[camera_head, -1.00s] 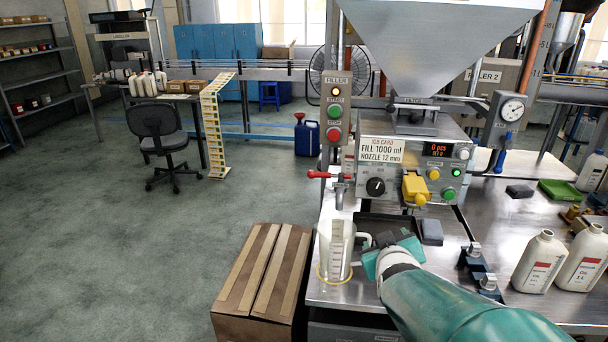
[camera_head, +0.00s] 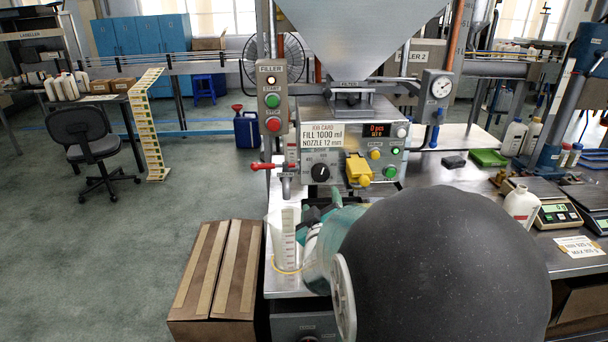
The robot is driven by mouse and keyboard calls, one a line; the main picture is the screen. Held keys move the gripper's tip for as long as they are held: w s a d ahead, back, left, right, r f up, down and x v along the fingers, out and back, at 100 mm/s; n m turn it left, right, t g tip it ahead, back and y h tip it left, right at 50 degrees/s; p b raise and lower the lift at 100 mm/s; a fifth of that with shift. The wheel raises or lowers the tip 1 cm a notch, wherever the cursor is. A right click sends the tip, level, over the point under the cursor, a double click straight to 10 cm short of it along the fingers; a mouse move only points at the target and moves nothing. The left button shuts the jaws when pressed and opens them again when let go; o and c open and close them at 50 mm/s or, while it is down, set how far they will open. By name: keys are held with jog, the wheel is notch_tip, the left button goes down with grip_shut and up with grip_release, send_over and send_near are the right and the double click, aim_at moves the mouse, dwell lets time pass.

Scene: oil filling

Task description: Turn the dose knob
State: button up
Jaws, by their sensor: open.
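The dose knob (camera_head: 320,172) is a round black dial on the lower left of the grey filler's front panel, below the job card (camera_head: 322,135) reading FILL 1000 ml, NOZZLE 12 mm. My gripper (camera_head: 314,214) is below the knob and apart from it, just right of the clear measuring jug (camera_head: 284,236). Its jaws are open but small and partly hidden behind my teal arm. I cannot tell whether the gripper touches the jug.
A yellow part (camera_head: 359,170) sticks out right of the knob. A red-handled valve (camera_head: 268,166) is to its left. A white bottle (camera_head: 522,205) and a scale (camera_head: 555,212) are right. My arm hides much of the bench.

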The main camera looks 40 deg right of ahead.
aim_at(320, 175)
jog(key=x, duration=1.3)
jog(key=shift+d+f, duration=0.15)
jog(key=shift+d, duration=0.05)
jog(key=c, duration=1)
